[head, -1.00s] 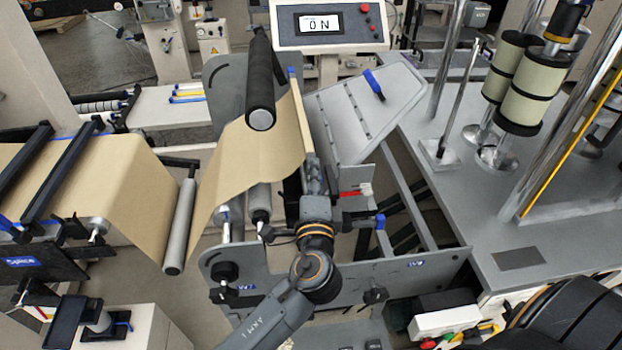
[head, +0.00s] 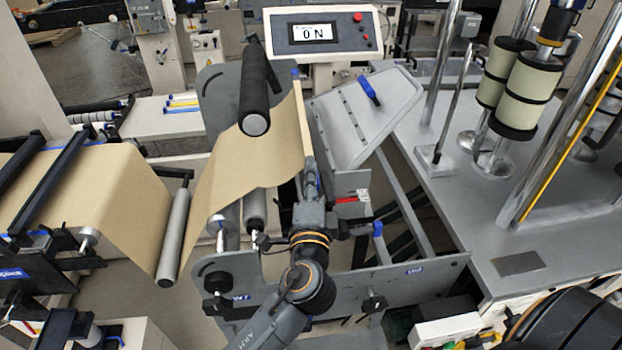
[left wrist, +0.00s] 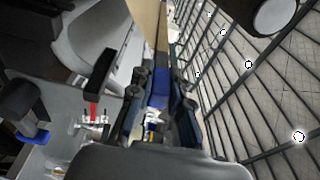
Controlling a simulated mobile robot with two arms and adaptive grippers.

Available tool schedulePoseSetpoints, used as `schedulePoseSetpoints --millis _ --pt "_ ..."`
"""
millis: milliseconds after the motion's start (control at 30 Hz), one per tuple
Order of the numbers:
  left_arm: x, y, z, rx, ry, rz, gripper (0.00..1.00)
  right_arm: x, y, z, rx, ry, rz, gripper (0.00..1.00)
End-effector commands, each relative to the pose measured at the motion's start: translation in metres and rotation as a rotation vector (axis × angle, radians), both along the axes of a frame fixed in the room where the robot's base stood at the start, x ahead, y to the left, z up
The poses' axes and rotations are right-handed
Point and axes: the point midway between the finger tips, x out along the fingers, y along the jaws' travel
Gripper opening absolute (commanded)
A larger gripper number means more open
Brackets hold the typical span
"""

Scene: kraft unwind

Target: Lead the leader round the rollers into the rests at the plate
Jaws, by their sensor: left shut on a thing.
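The leader is a tan kraft paper web (head: 235,170). It rises from the grey roller (head: 174,238) at the left and passes by the black roller (head: 255,95) to a thin bar along its right edge. My left gripper (head: 309,172) is shut on this edge, right of the black roller. In the left wrist view the fingers (left wrist: 160,98) close around the bar, with a strip of tan paper (left wrist: 149,20) beyond them. A tilted grey plate (head: 345,130) with a blue clip stands to the right of the gripper. I cannot make out the rests clearly. My right gripper is not in view.
Two grey rollers (head: 255,209) lie below the web, between grey side plates (head: 400,280). A display reading 0 N (head: 322,34) stands behind. A grey table (head: 480,210) with chrome posts and green spools (head: 527,92) fills the right.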

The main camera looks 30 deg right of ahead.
Motion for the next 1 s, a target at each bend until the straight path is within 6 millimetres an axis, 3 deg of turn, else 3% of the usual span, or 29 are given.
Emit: schedulePoseSetpoints --millis 33,1000 --pt "-0.024 -0.034 0.036 -0.086 0.013 -0.046 0.0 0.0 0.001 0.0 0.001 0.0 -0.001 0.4" --pt "-0.014 -0.014 0.013 -0.054 0.017 -0.032 0.0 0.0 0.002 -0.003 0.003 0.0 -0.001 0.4"
